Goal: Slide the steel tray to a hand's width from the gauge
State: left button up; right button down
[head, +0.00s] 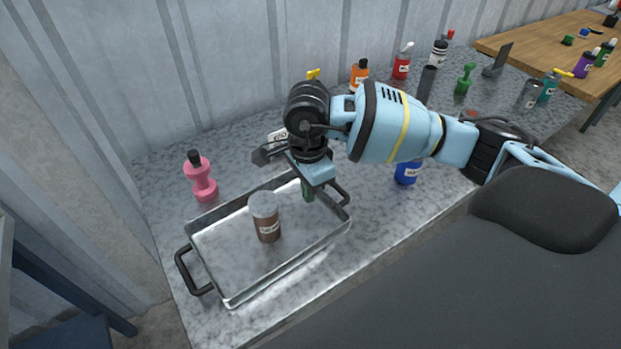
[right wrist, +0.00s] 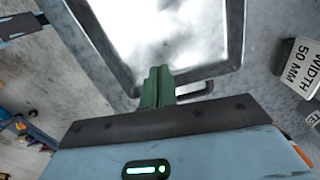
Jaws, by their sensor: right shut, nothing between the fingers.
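The steel tray (head: 225,299), a shallow rectangular pan with black end handles, lies on the speckled counter. It also shows in the right wrist view (right wrist: 222,68). A brown jar with a grey lid (head: 266,218) stands in it. My right gripper (head: 308,191) points down at the tray's right end, beside the right handle. Its green fingers (right wrist: 158,87) are shut and empty; I cannot tell whether they touch the rim. The gauge, a dark block with a white "WIDTH 50 MM" label (right wrist: 304,68), stands apart from the tray. In the head view my arm partly hides its label (head: 277,136).
A pink bottle (head: 201,177) stands behind the tray's left part. A blue container (head: 407,172) stands to the right, near the counter's front edge. Several bottles, including a red one (head: 402,62), stand at the back right. A corrugated wall bounds the back.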

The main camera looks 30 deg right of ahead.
aim_at(324, 211)
notch_tip(324, 211, down, 5)
jog(key=shift+s+f, duration=0.1)
jog(key=d, duration=0.3)
jog(key=shift+p, duration=0.4)
jog(key=shift+d, duration=0.5)
pick_arm(q)
jog(key=shift+w+a+r, duration=0.15)
jog(key=shift+w+r, duration=0.35)
jog(key=shift+r, duration=0.15)
jog(key=shift+s+f, duration=0.1)
jog(key=shift+s, duration=0.05)
pick_arm(e)
jog(key=shift+f, duration=0.1)
